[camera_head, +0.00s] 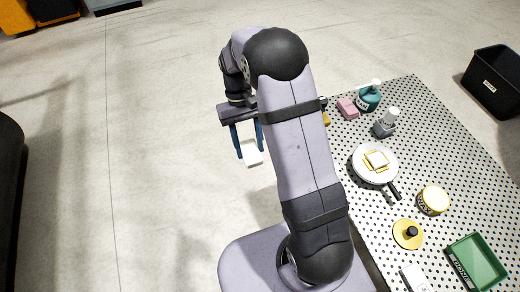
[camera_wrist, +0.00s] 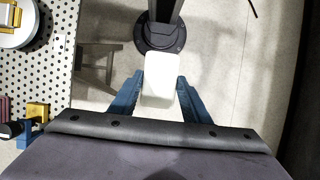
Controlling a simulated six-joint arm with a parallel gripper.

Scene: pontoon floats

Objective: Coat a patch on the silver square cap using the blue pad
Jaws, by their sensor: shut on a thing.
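My gripper (camera_head: 251,153) has blue fingers and is shut on a white block (camera_head: 252,159). It holds the block in the air over the bare floor, left of the table. The wrist view shows the white block (camera_wrist: 160,82) between the two fingers of my gripper (camera_wrist: 159,90). No blue face shows on the block. A small blue piece (camera_wrist: 24,139) lies by a yellow block (camera_wrist: 37,111) at the table edge in the wrist view; I cannot tell if it is the blue pad. I cannot make out a silver square cap.
The dotted table (camera_head: 405,145) holds a white pan (camera_head: 360,170) with a yellow square, a pink block (camera_head: 347,108), a teal bottle (camera_head: 368,100), a grey bottle (camera_head: 384,127), a tin (camera_head: 433,201), a yellow disc (camera_head: 402,240) and a green tray (camera_head: 476,261). A black bin (camera_head: 493,85) stands beyond.

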